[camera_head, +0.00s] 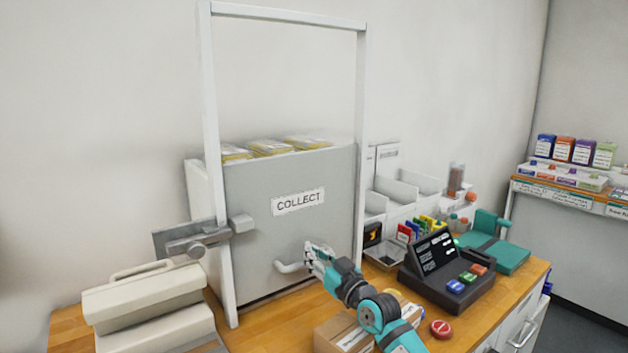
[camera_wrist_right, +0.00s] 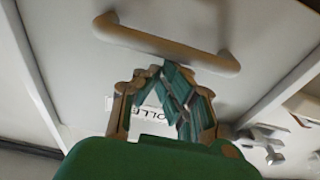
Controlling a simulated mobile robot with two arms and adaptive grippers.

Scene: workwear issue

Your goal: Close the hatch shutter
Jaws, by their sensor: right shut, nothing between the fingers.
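The hatch shutter (camera_head: 255,235) is a grey panel with a COLLECT label (camera_head: 298,201). It fills the lower part of a tall white frame (camera_head: 362,90); the upper part is open. A pale bar handle (camera_head: 287,267) sits low on the panel. My right gripper (camera_head: 312,254) is at the handle's right end in the head view, shut and empty. In the right wrist view its fingers (camera_wrist_right: 165,85) are just below the handle (camera_wrist_right: 165,43) and partly cover the label. I cannot tell whether they touch the handle. My left gripper is not in view.
A grey latch (camera_head: 195,243) juts out at the frame's left side. Yellow packets (camera_head: 270,147) show above the shutter's top edge. A beige case (camera_head: 140,292) stands left, a black terminal (camera_head: 445,265) right, and a cardboard box (camera_head: 335,335) in front on the wooden counter.

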